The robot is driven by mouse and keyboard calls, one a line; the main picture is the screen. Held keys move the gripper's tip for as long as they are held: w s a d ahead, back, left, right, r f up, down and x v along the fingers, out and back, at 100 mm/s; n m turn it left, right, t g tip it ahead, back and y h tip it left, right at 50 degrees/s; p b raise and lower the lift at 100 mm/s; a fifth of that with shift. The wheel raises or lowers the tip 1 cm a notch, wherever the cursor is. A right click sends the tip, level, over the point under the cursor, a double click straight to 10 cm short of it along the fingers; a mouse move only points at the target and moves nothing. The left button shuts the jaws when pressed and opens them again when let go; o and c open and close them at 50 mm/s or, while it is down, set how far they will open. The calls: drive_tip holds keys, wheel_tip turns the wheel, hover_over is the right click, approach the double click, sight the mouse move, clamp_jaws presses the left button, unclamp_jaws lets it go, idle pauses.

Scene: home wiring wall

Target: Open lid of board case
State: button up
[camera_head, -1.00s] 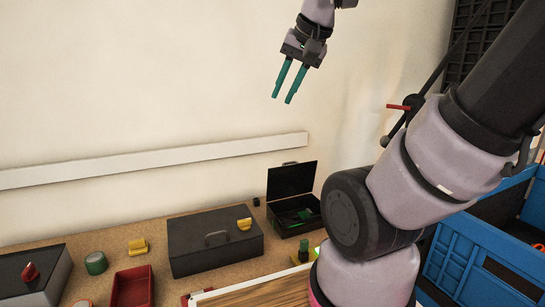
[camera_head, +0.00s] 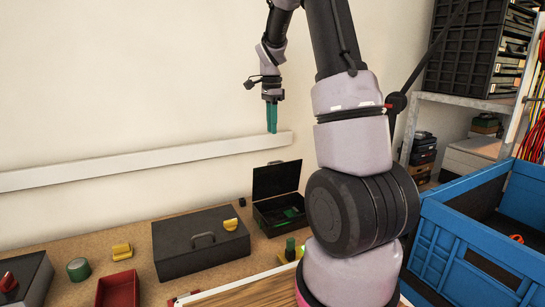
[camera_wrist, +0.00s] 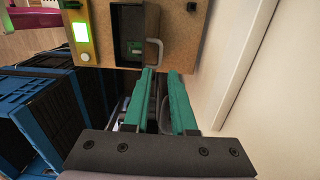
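A small black case (camera_head: 288,222) stands on the bench near the wall, its lid (camera_head: 277,180) raised upright at the wall side. Green board-like pieces (camera_head: 291,212) lie inside. The wrist view shows this case (camera_wrist: 118,58) from above, with a pale handle (camera_wrist: 158,50) at the lid's edge. My gripper (camera_head: 272,131) hangs above the case, fingers pointing down, clear of the lid. In the wrist view my gripper (camera_wrist: 160,72) is open, with a gap and nothing held between the teal fingers.
A larger closed black case (camera_head: 200,252) with a yellow item (camera_head: 231,224) on top stands to the left. A red bin (camera_head: 117,290) is farther left. A blue crate (camera_head: 470,245) is at the right. A white rail (camera_head: 150,160) runs along the wall.

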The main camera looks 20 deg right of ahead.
approach(275, 177)
drive_tip(key=w+f, duration=0.2)
drive_tip(key=f, duration=0.1)
drive_tip(key=shift+w+d, duration=0.2)
drive_tip(key=shift+w, duration=0.15)
clamp_jaws()
idle(1.3)
